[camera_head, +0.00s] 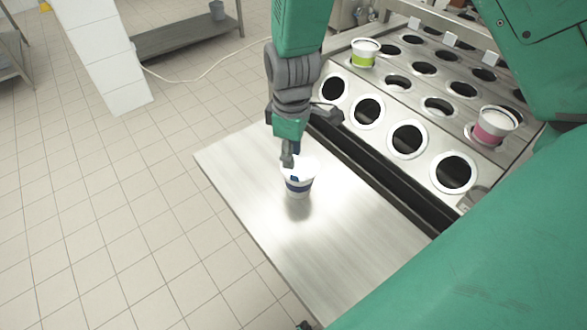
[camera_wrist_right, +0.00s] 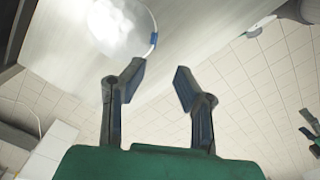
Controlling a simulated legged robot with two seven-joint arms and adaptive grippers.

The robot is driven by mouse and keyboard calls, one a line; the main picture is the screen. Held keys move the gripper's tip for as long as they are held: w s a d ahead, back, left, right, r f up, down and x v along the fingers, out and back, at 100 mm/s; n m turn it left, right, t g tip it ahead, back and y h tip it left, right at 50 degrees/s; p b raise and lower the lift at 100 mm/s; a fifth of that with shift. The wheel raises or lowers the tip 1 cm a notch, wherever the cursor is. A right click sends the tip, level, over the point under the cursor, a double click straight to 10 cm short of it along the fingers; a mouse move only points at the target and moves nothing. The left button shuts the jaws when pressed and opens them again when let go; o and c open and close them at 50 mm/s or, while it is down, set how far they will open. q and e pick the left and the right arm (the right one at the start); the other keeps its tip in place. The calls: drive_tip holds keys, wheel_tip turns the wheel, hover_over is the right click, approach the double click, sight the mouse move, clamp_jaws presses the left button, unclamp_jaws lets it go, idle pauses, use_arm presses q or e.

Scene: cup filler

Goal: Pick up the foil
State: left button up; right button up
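A white cup with a blue band (camera_head: 298,188) stands upright on the steel tray. Its pale top, likely the foil, is bright and partly covered by my right gripper (camera_head: 288,157). In the right wrist view the round white foil (camera_wrist_right: 118,28) shows at the upper left, with a blue tab (camera_wrist_right: 153,40) at its edge. My right gripper's two fingers (camera_wrist_right: 153,84) are apart with nothing between them; the tab lies just beyond the left finger. A small dark part at the bottom edge of the head view may be my left gripper (camera_head: 303,325); its state is unclear.
A steel rack with round holes (camera_head: 407,138) stands right of the tray (camera_head: 335,240). A cup with a green band (camera_head: 364,55) and a cup with a pink band (camera_head: 493,126) sit in it. The tray is clear around the banded cup. Tiled floor lies left.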

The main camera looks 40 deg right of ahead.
sight(294, 176)
drive_tip(key=f, duration=0.2)
drive_tip(key=d+f, duration=0.1)
drive_tip(key=shift+s+d+f, duration=0.1)
drive_tip(key=shift+d+f, duration=0.05)
drive_tip(key=shift+f, duration=0.2)
drive_tip(key=f, duration=0.4)
drive_tip(key=shift+w+a+f+p, duration=0.2)
drive_tip(key=shift+a+p, duration=0.1)
drive_tip(key=shift+d+f, duration=0.1)
drive_tip(key=shift+d, duration=0.2)
clamp_jaws()
drive_tip(key=shift+a, duration=0.1)
